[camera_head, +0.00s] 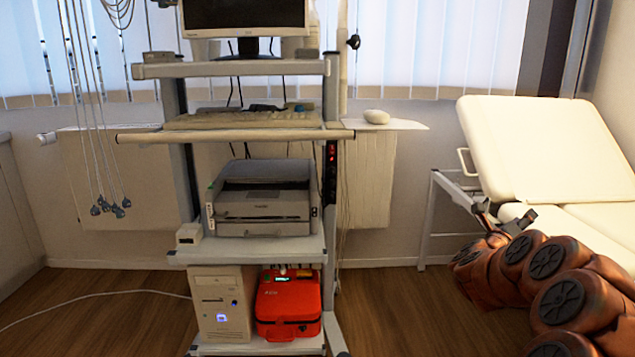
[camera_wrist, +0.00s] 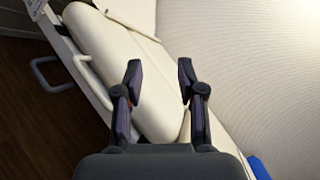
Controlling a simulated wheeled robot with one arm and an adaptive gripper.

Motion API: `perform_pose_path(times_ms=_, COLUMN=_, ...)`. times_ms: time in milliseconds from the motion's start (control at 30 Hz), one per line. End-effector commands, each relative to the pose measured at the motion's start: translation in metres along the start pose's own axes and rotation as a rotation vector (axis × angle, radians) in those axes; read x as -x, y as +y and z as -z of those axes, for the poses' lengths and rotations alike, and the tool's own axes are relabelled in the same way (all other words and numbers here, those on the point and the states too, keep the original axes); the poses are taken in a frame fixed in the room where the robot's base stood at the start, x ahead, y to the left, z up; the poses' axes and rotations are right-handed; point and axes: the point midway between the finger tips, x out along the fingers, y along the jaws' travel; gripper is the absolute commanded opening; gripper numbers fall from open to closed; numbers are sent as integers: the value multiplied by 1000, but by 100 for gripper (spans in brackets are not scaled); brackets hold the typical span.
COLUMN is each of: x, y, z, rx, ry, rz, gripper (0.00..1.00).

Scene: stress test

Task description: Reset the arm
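My arm reaches in from the lower right of the head view, with its orange-brown links folded in front of the exam couch. My gripper (camera_head: 506,218) is at the arm's far end, by the couch's near side. In the wrist view my gripper (camera_wrist: 160,75) has its two dark fingers spread apart with nothing between them. The cream padding of the couch (camera_wrist: 112,60) lies beyond the fingers. From these frames I cannot tell whether the gripper touches the couch.
The couch has a raised backrest (camera_head: 540,150) and a metal frame (camera_head: 428,220). A cart (camera_head: 250,71) carries a monitor, keyboard, printer (camera_head: 262,200), computer tower (camera_head: 221,303) and red case (camera_head: 289,305). Cables hang at left. Wooden floor (camera_head: 400,310) between cart and arm is clear.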

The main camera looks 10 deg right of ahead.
Motion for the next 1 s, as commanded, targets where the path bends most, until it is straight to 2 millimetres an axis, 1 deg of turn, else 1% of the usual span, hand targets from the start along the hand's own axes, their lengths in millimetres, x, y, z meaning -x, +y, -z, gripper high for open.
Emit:
perform_pose_path(times_ms=33, x=2, y=-4, z=-12, rx=10, ry=-14, rz=-18, gripper=39)
perform_pose_path(times_ms=167, x=11, y=-2, z=-38, rx=45, ry=-60, rz=-84, gripper=39)
perform_pose_path(times_ms=367, x=34, y=2, z=-88, rx=125, ry=-156, rz=-209, gripper=39)
perform_pose_path(times_ms=467, x=53, y=3, z=-120, rx=185, ry=-227, rz=-288, gripper=39)
perform_pose_path(times_ms=567, x=81, y=0, z=-160, rx=269, ry=-325, rz=-381, gripper=39)
perform_pose_path(times_ms=600, x=96, y=0, z=-177, rx=313, ry=-374, rz=-428, gripper=39)
perform_pose_path(times_ms=667, x=122, y=-2, z=-201, rx=387, ry=-454, rz=-495, gripper=39)
perform_pose_path(times_ms=700, x=141, y=-4, z=-215, rx=439, ry=-510, rz=-539, gripper=39)
perform_pose_path(times_ms=767, x=170, y=-6, z=-233, rx=520, ry=-595, rz=-602, gripper=39)
perform_pose_path(times_ms=800, x=189, y=-8, z=-242, rx=574, ry=-650, rz=-639, gripper=39)
perform_pose_path(times_ms=867, x=218, y=-14, z=-255, rx=658, ry=-736, rz=-691, gripper=39)
perform_pose_path(times_ms=900, x=238, y=-19, z=-261, rx=716, ry=-794, rz=-724, gripper=39)
perform_pose_path(times_ms=967, x=267, y=-25, z=-267, rx=803, ry=-879, rz=-773, gripper=39)
perform_pose_path(times_ms=1000, x=287, y=-31, z=-269, rx=862, ry=-938, rz=-804, gripper=39)
